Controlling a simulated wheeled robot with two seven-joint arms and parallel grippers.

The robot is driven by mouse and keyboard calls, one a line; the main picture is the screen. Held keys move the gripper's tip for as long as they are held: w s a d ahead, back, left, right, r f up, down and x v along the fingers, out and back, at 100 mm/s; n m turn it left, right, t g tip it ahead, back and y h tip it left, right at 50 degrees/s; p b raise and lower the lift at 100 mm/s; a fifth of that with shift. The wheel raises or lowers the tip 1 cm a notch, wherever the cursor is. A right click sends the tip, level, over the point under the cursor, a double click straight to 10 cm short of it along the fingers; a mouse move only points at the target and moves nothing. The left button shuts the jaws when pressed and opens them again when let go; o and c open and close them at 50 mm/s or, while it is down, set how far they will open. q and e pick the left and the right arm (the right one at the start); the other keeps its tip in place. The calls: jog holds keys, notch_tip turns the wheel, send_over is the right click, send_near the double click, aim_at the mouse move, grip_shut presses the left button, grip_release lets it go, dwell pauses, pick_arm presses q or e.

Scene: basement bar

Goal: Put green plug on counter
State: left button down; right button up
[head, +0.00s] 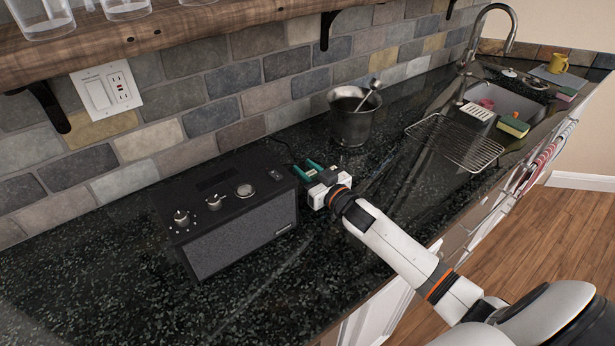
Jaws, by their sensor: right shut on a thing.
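My right gripper (306,173) reaches in from the lower right, just past the right end of the black speaker, low over the counter (95,285). Teal-green parts show at its fingertips. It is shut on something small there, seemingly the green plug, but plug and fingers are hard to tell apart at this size. A thin dark cord runs from behind the speaker toward the fingertips. The counter is dark speckled stone. My left gripper is not in view.
The black speaker (240,240) with knobs stands left of the gripper. A metal pot (350,122) with a ladle stands behind it. A wire rack (455,143), sink and sponges (513,125) are farther right. A wall outlet (107,90) is at upper left, below a wooden shelf (150,35). The front-left counter is clear.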

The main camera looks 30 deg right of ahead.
jog(key=shift+f, duration=1.25)
jog(key=o, duration=0.9)
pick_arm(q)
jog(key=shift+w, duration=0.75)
pick_arm(e)
jog(key=shift+o, duration=0.3)
